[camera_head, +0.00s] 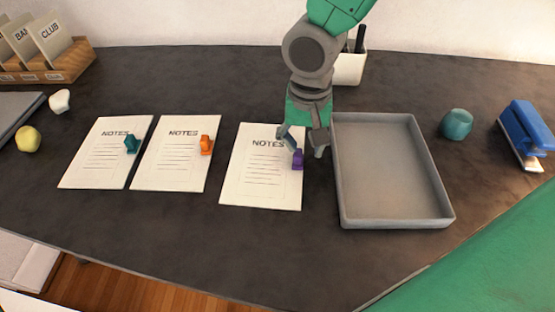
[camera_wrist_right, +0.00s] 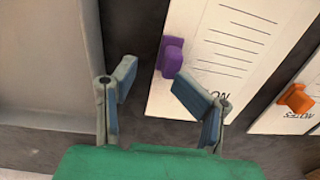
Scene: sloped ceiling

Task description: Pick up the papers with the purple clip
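The papers with the purple clip (camera_head: 262,185) lie flat on the dark table, marked "NOTES", and they also show in the right wrist view (camera_wrist_right: 235,60). The purple clip (camera_head: 297,160) sits on their right edge; in the right wrist view it (camera_wrist_right: 171,57) is just beyond the fingertips. My right gripper (camera_head: 305,144) is above the upper right corner of these papers. In the right wrist view its fingers (camera_wrist_right: 153,84) are spread apart with nothing between them. My left gripper is not in view.
A grey tray (camera_head: 342,195) stands just right of the papers. To the left lie papers with an orange clip (camera_head: 206,145) and papers with a teal clip (camera_head: 131,144). A white pen cup (camera_head: 350,69) is behind.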

